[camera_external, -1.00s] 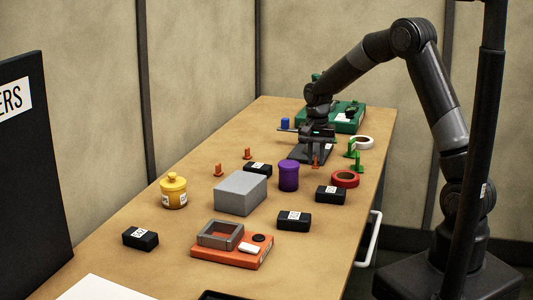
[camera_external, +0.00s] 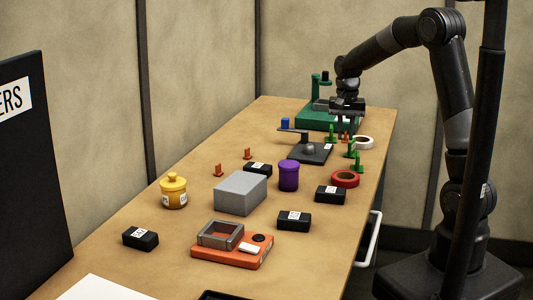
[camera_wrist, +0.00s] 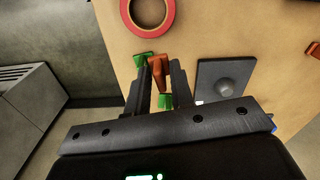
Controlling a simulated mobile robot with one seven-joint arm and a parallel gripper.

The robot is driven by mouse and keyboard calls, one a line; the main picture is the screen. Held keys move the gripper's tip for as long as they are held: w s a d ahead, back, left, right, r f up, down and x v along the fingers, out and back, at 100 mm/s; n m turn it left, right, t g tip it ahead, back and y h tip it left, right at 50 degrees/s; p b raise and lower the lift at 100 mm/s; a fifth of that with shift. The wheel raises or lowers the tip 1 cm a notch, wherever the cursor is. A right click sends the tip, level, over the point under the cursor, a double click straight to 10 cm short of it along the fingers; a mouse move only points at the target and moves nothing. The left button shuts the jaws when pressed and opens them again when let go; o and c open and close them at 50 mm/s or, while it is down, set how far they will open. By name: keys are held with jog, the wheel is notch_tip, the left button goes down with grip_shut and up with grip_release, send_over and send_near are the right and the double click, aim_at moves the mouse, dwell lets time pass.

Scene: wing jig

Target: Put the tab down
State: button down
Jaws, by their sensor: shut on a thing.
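My gripper (camera_external: 345,127) is at the far right part of the table, shut on an orange tab (camera_external: 346,138). In the wrist view, the orange tab (camera_wrist: 158,70) is between the fingertips of my gripper (camera_wrist: 158,85). Green tabs stand close by: one left of the gripper (camera_external: 332,133), and others nearer the camera (camera_external: 352,149) and (camera_external: 358,161). Two more orange tabs stand at the table's left side, (camera_external: 218,170) and (camera_external: 247,153). I cannot tell whether the held tab touches the table.
A dark plate with a grey knob and lever (camera_external: 322,156) lies left of the gripper. A green fixture (camera_external: 313,121) stands behind. A white ring (camera_external: 367,143) and a red tape roll (camera_external: 345,180) lie near the right edge. A purple jar (camera_external: 289,176) and grey box (camera_external: 240,194) stand nearer.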

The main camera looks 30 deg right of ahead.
jog(key=a+r+n, duration=0.3)
jog(key=a, duration=0.8)
jog(key=a+r+n, duration=0.3)
jog(key=a+n, duration=0.1)
jog(key=a, duration=0.8)
send_over(246, 179)
notch_tip(246, 179, down, 6)
jog(key=shift+s+d+f, duration=0.15)
jog(key=shift+a+f, duration=0.2)
jog(key=shift+f, duration=1.95)
jog(key=c, duration=1.8)
grip_release()
jog(key=o, duration=0.5)
jog(key=shift+o, duration=0.2)
jog(key=shift+r, duration=0.15)
